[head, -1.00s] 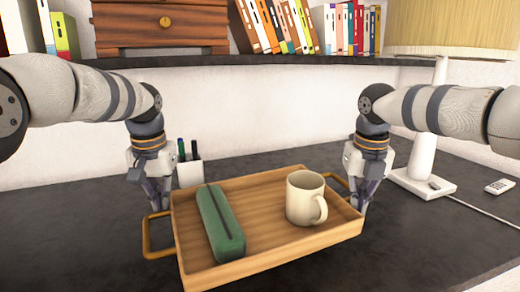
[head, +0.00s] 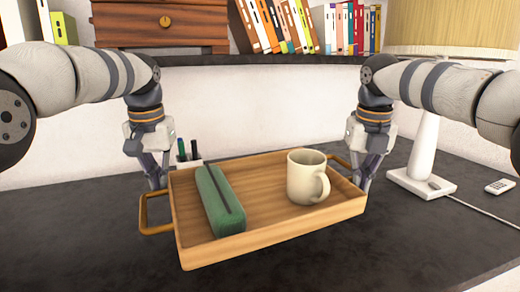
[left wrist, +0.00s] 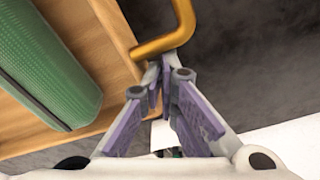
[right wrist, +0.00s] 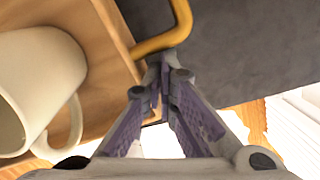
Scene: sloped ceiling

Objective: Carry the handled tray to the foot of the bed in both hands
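The wooden handled tray (head: 262,190) is held by its two sides, apparently a little above the dark desk top, nearly level. A green long case (head: 220,203) and a cream mug (head: 304,178) stand on it. My left gripper (head: 157,184) is shut on the left handle, whose golden bar (left wrist: 180,30) runs into the fingertips in the left wrist view. My right gripper (head: 362,183) is shut on the right handle, which also shows in the right wrist view (right wrist: 170,36). In the head view my right fingers partly hide that handle.
A pen cup (head: 187,160) stands behind the tray, mostly hidden. A white lamp base (head: 421,184) and a remote (head: 499,187) are at the right. A shelf (head: 300,60) with books and a wooden box runs above. The front of the dark desk (head: 90,245) is clear.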

